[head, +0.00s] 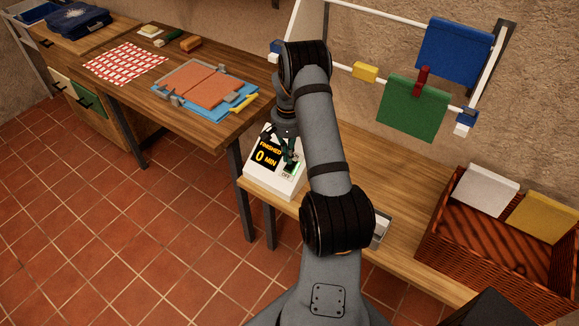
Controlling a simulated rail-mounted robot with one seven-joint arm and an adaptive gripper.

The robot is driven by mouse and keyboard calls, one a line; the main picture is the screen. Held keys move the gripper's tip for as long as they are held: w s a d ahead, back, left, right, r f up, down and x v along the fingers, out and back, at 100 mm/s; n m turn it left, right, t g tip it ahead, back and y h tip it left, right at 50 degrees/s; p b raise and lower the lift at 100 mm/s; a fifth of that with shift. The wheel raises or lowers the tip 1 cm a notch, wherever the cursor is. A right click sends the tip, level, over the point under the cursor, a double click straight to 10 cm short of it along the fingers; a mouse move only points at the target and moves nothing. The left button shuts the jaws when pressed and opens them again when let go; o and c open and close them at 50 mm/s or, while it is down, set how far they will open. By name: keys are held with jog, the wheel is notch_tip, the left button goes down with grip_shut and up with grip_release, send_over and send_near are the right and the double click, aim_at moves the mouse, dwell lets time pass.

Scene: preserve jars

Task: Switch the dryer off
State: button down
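The dryer is a white box (254,183) on the front left end of the right-hand wooden bench. Its black display (267,157) reads "FINISHED 0 MIN" in yellow. A small label that seems to read "OFF" (286,175) and a bright green patch show at its right side. My gripper (291,160) points down at the dryer's top, just right of the display. My arm and the gripper's fingers cover part of the controls. I cannot tell whether the fingers touch the dryer or how far they are open.
A rail holds a blue cloth (453,52) and a green cloth (413,107). A wicker basket (450,255) with white and yellow cloths stands at right. The left table holds an orange folded piece (205,84) on a blue board and a red checked cloth (125,62).

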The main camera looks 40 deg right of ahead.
aim_at(289, 168)
jog(key=shift+s+f+b, duration=0.1)
jog(key=shift+f+b, duration=1.1)
jog(key=shift+f, duration=0.15)
dwell(0.4)
jog(key=shift+r, duration=0.15)
notch_tip(289, 168, up, 7)
jog(key=p, duration=0.4)
jog(key=shift+p, duration=0.3)
jog(key=shift+f, duration=0.25)
